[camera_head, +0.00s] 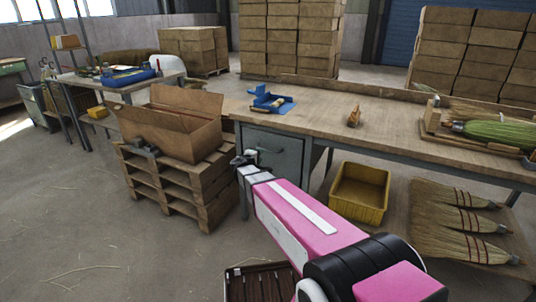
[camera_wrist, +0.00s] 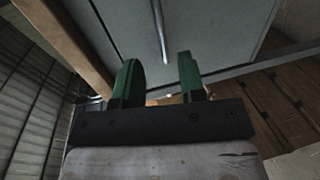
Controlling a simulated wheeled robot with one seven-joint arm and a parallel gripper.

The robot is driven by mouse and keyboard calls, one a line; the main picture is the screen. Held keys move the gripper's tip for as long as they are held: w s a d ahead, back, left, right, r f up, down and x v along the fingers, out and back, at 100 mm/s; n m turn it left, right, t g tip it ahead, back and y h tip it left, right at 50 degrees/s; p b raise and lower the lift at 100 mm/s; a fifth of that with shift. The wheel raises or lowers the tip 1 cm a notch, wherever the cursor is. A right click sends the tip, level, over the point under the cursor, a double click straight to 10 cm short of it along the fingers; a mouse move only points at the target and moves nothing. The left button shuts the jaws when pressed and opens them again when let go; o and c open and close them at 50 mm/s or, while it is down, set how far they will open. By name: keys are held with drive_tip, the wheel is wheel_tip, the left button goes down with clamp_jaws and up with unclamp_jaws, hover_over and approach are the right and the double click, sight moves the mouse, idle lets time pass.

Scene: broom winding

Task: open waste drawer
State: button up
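The waste drawer (camera_head: 276,156) is a grey metal front under the left end of the wooden workbench (camera_head: 330,117). It looks closed. Its bar handle (camera_head: 268,150) runs across the upper part of the front. In the wrist view the grey drawer front (camera_wrist: 210,30) fills the upper middle, and the handle (camera_wrist: 160,32) is a thin bar above the fingers. My gripper (camera_wrist: 158,80) has two green fingers set apart with nothing between them. In the head view my gripper (camera_head: 245,160) is at the drawer's left side, small and partly hidden by my pink arm.
An open cardboard box (camera_head: 180,125) stands on stacked pallets (camera_head: 175,185) just left of the drawer. A yellow crate (camera_head: 360,192) and several brooms (camera_head: 460,220) lie under the bench. A blue tool (camera_head: 268,101) rests on top. The floor at left is mostly clear.

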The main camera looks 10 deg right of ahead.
sight(267, 150)
drive_tip(key=x, duration=1)
drive_tip(key=shift+d, duration=0.1)
drive_tip(key=shift+s, duration=0.1)
clamp_jaws()
